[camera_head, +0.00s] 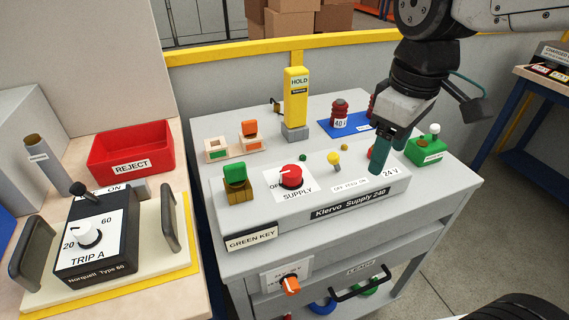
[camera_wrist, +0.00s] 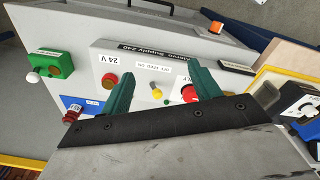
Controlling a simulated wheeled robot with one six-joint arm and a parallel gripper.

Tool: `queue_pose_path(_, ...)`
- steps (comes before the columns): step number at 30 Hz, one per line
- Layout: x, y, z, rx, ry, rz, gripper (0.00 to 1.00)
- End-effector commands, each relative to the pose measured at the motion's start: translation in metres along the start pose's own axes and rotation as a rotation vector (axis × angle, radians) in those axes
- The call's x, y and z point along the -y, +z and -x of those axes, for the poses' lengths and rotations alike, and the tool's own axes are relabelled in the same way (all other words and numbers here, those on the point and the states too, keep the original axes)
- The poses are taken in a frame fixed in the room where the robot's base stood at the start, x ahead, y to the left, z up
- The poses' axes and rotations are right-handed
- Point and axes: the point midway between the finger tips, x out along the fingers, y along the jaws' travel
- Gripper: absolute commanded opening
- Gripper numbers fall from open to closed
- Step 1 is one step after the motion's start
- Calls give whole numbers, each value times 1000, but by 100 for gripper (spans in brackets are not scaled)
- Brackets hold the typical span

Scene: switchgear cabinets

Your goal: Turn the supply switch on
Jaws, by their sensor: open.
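The supply switch is a red rotary knob (camera_head: 291,177) on a white plate marked SUPPLY, on the grey Klervo Supply 240 box (camera_head: 390,197). Its white pointer mark appears to point left, towards the lettering that seems to read OFF; other lettering is partly hidden. My gripper (camera_head: 380,154) is open and empty, with teal fingers above the right end of the box near the 24 V label, to the right of the knob and apart from it. In the wrist view, my gripper's fingers (camera_wrist: 162,72) spread wide, and the red knob (camera_wrist: 189,94) is partly hidden behind the right finger.
A small yellow toggle (camera_head: 334,159) stands between the knob and my gripper. A tall yellow HOLD post (camera_head: 296,96) rises behind the box. A green key piece (camera_head: 235,176) sits left of the knob. A green block (camera_head: 427,151) is at the right.

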Motion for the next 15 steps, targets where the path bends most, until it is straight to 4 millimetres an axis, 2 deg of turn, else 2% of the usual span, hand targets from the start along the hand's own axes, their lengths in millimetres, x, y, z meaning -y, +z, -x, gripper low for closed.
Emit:
queue_pose_path(1, 3, -28, -4, 14, -11, 132, 62)
queue_pose_path(6, 21, -105, -19, 30, -34, 543, 62)
queue_pose_path(10, 38, -143, -32, 37, -47, 756, 62)
queue_pose_path(15, 49, -165, -43, 39, -54, 880, 62)
